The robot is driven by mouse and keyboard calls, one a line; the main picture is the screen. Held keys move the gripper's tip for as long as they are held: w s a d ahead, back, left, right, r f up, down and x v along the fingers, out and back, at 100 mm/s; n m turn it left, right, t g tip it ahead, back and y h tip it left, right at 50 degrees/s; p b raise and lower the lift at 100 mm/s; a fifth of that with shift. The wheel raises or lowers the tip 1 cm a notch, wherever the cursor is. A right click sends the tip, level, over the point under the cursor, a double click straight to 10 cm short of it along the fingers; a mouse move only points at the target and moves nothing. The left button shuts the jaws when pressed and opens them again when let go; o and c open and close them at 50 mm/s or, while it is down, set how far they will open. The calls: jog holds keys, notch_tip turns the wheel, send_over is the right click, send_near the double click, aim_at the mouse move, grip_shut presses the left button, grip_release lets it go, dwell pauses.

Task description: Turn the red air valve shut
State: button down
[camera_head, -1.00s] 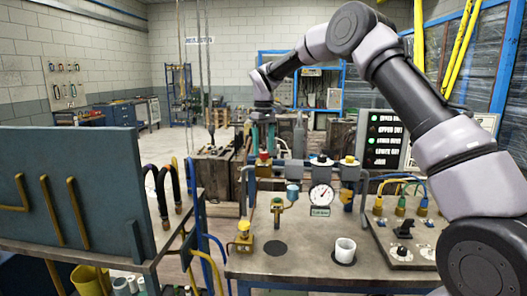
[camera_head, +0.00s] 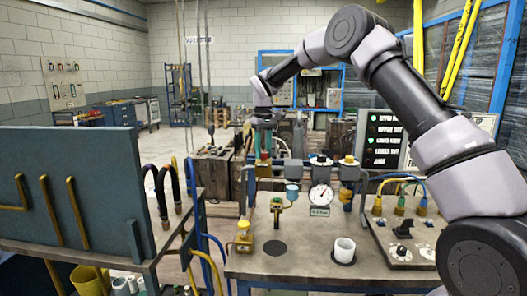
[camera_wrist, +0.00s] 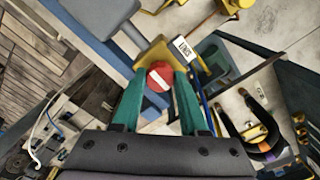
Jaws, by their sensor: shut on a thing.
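The red air valve (camera_wrist: 159,77) is a round red knob with a white bar across its face. In the wrist view it sits between the green fingers of my gripper (camera_wrist: 158,80), which are shut on its sides. The white bar lies slanted in that view. A yellow part (camera_wrist: 155,50) shows just beyond the knob, with a small white label (camera_wrist: 184,48) beside it. In the head view my gripper (camera_head: 263,154) points down at the left end of the grey pipe row, and its fingers largely hide the valve.
A pressure gauge (camera_head: 321,196) stands right of the valve on the bench (camera_head: 300,264). A panel with lit lines (camera_head: 383,140) stands at the right. A blue-grey board (camera_head: 80,190) fills the left.

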jog(key=m, duration=0.8)
jog(key=shift+m, duration=0.3)
jog(key=m, duration=0.4)
jog(key=shift+m, duration=2.5)
jog(key=shift+c, duration=2.2)
grip_release()
jog(key=shift+r, duration=0.15)
